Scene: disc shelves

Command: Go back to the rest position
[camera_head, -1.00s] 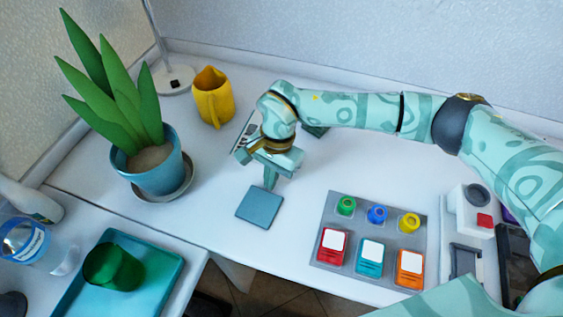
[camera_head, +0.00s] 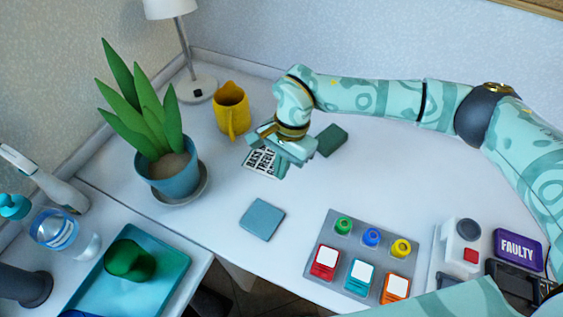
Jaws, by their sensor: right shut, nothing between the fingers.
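My right arm reaches in from the right across the back of the white table. My right gripper (camera_head: 279,166) is shut and empty, pointing down. It shows in front of a white card with black print (camera_head: 260,162), partly covering it; whether it touches the card cannot be told. A blue-grey square tile (camera_head: 262,219) lies flat on the table nearer to me, apart from the gripper. A dark green block (camera_head: 331,140) lies just to the right of the gripper. My left gripper is not in view.
A yellow pitcher (camera_head: 231,112) and a potted plant (camera_head: 172,176) stand left of the gripper. A grey panel (camera_head: 337,216) with coloured buttons and cards lies to the front right, near a purple "FAULTY" sign (camera_head: 518,248). A teal tray (camera_head: 172,273) holds a green cup (camera_head: 130,258).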

